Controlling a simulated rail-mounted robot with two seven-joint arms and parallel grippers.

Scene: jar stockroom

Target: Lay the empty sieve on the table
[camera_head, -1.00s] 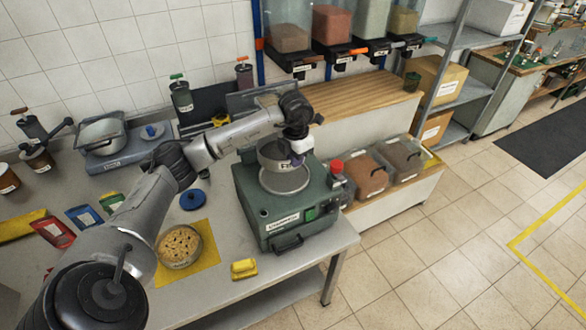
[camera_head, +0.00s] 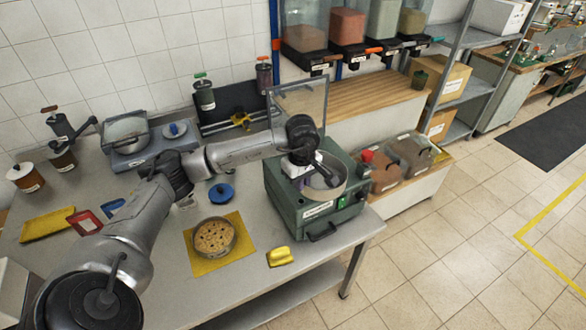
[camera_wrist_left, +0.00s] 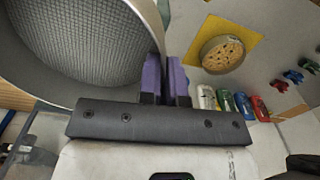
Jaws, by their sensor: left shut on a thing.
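My left gripper (camera_head: 304,180) is shut on the sieve (camera_head: 338,190), a round metal ring with a mesh floor. In the left wrist view, the purple fingers (camera_wrist_left: 165,80) pinch its rim, and the visible mesh (camera_wrist_left: 85,45) is bare. In the head view, the sieve is over the top of the green machine (camera_head: 290,207); I cannot tell whether they touch. The grey table (camera_head: 160,262) extends to the left of the machine. My right gripper is not in view.
A round container of yellowish pieces (camera_head: 214,236) stands on a yellow mat (camera_head: 208,268). A yellow block (camera_head: 280,257) lies near the front edge. A blue lid (camera_head: 221,192) and blue scale (camera_head: 128,154) are further back. Some bare tabletop lies left of the mat.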

